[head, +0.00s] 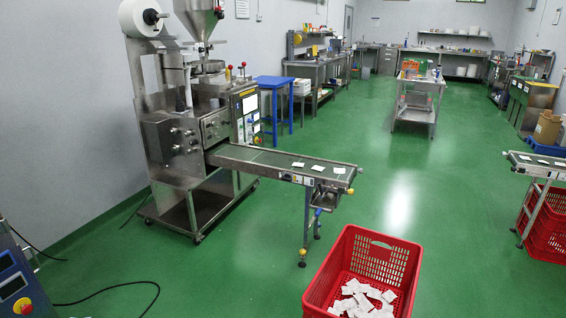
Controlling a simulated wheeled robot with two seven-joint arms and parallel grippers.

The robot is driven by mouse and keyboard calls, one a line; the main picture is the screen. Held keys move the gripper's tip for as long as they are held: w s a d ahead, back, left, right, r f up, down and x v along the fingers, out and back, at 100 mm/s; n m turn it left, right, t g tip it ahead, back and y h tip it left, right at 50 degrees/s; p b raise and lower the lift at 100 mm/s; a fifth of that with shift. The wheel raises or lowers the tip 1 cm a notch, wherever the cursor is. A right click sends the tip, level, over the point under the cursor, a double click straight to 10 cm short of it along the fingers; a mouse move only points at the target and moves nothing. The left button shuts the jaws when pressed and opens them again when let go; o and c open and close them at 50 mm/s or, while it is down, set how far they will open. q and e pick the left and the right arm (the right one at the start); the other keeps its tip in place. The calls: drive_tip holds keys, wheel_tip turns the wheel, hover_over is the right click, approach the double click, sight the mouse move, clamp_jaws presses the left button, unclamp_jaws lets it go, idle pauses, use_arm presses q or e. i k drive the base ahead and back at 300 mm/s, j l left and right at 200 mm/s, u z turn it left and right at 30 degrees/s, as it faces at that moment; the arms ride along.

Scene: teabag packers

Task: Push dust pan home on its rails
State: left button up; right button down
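I cannot make out a dust pan or its rails for certain in the head view. The steel teabag packing machine (178,138) stands at the left on a wheeled frame, with a hopper and a white film roll on top. A belt conveyor (262,160) runs from its lower front to the right, with several white teabags on its far end. A small metal part (325,198) hangs under the conveyor's outer end; I cannot tell what it is. Neither of my grippers is in view.
A red crate (380,262) holding several teabags stands below the conveyor's end. A black cable lies on the floor at lower left, near a blue panel (12,285) with a red button. A blue stool (275,85) stands behind the machine. The middle green floor is clear.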

sight(327, 204)
drive_tip(key=i+j, duration=0.15)
drive_tip(key=i, duration=0.35)
drive_tip(key=i+j, duration=0.15)
drive_tip(key=i, duration=0.4)
drive_tip(key=i+j+z, duration=0.25)
drive_tip(key=i+j, duration=0.15)
drive_tip(key=i+j+z, duration=0.5)
drive_tip(key=j, duration=0.5)
drive_tip(key=i+l, duration=0.05)
drive_tip(key=i, duration=0.05)
